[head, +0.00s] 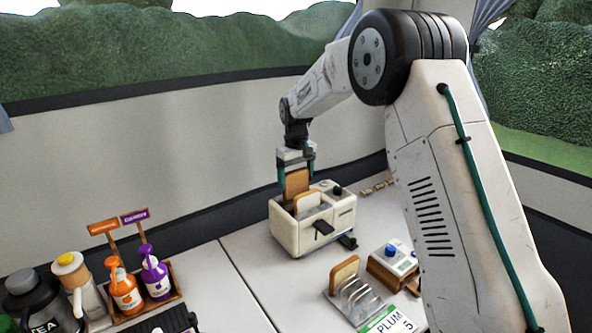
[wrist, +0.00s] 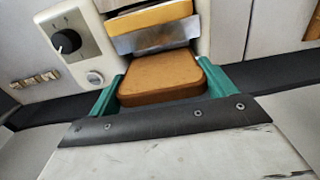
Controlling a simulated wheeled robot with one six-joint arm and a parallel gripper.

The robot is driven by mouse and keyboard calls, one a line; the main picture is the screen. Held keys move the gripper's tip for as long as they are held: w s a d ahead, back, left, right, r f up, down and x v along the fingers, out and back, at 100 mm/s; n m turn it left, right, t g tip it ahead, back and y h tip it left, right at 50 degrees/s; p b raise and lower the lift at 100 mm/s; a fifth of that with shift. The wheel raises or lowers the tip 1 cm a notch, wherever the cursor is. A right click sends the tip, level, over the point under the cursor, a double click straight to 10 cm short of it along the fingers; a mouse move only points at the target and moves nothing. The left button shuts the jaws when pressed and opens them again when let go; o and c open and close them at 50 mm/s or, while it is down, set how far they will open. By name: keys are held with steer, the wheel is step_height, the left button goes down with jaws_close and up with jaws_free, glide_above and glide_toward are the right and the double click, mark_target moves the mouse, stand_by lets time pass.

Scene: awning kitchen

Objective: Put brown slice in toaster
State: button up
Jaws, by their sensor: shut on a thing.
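The cream toaster (head: 330,222) stands on the white counter, with a lever on its front side. My gripper (head: 296,179) is above it, pointing down, its teal fingers on either side of the brown slice (head: 296,186). The slice is upright over the toaster's far slot; I cannot tell how far its lower edge is in. A paler slice (head: 307,201) stands in the nearer slot. In the wrist view the brown slice (wrist: 160,78) is between the fingers, beside the metal slot strip (wrist: 150,40), with the other slice (wrist: 150,17) beyond.
A wire toast rack (head: 357,298) holding one slice (head: 345,272) stands in front, near a PLUM 5 card (head: 389,322). Orange (head: 125,292) and purple (head: 155,275) bottles stand left.

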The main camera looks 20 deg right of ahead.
mark_target(296, 189)
steer(key=shift+f, duration=2.15)
steer(key=o, duration=0.6)
steer(key=shift+o, duration=0.2)
steer(key=shift+r, duration=3.45)
